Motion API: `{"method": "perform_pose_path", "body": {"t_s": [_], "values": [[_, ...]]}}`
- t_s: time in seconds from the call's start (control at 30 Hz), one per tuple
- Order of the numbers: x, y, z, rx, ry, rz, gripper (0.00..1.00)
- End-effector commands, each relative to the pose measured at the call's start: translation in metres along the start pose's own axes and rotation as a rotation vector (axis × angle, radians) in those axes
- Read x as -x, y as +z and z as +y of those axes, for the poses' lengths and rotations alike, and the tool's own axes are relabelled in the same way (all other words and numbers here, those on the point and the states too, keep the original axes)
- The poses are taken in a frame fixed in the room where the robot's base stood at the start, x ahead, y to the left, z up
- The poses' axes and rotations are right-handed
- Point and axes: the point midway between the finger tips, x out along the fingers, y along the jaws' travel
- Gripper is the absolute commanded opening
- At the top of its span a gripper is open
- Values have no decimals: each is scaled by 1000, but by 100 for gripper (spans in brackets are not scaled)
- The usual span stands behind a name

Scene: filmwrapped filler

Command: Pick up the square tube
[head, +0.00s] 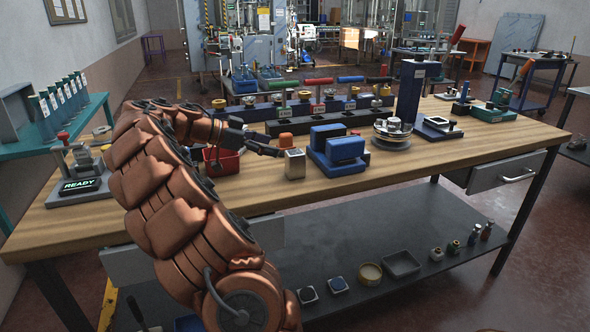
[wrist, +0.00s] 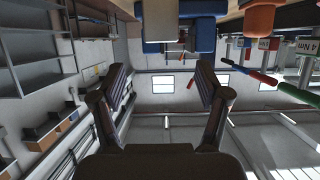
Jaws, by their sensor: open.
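The square tube (head: 295,164) looks like a short, pale metal block standing upright on the wooden workbench, just left of a blue block fixture. My gripper (head: 262,140) is left of the tube and close to it in the head view, with no visible contact. In the wrist view my gripper (wrist: 163,76) has its two fingers spread, with nothing between them. There the pale tube (wrist: 160,22) shows at the top of the picture, roughly in line with the gap between the fingers.
The blue fixture (head: 338,148) stands right beside the tube. An orange-topped piece (head: 286,140) is just behind it, and a red bin (head: 221,161) is to the left. A dark rack with several parts (head: 320,118) runs behind. Bare wood (head: 420,160) lies at the front right.

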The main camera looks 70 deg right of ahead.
Motion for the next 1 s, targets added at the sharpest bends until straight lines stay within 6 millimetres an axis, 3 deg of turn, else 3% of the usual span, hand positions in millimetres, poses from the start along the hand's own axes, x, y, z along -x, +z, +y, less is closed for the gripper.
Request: {"method": "perform_pose_path", "body": {"t_s": [0.43, 0.7, 1.0], "values": [[-37, 2, 0, 1, 3, 1, 75], [-71, 6, -1, 0, 3, 1, 75], [-76, 7, -2, 0, 0, 0, 73]]}}
